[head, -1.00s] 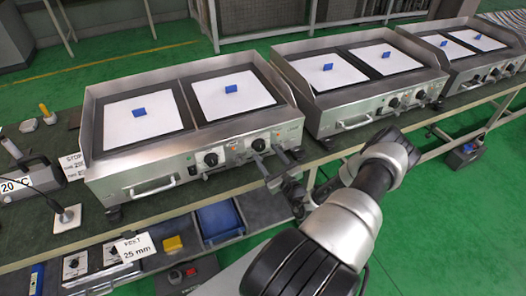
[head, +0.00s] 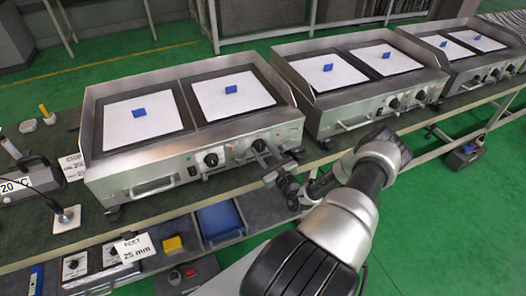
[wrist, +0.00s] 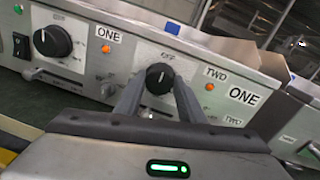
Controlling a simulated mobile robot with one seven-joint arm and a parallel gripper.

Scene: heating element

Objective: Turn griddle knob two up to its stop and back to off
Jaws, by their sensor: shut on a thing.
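In the wrist view, griddle knob two (wrist: 160,79) is a black round knob with a light mark, on the steel front panel beside a TWO label (wrist: 215,74). My gripper (wrist: 159,88) has its two fingers on either side of this knob, shut on it. In the head view, my gripper (head: 263,148) reaches the right knob of the nearest griddle (head: 190,155), and its fingers largely hide that knob. Knob one (wrist: 51,41) is left of it in the wrist view. An orange lamp (wrist: 209,87) shows right of knob two. The panel looks tilted in the wrist view.
A second griddle (head: 375,115) stands close to the right on the same bench, with a third beyond. Blue blocks sit on white sheets atop the griddles. A bar handle (head: 153,188) juts from the front. A lower shelf holds a blue tray (head: 220,220).

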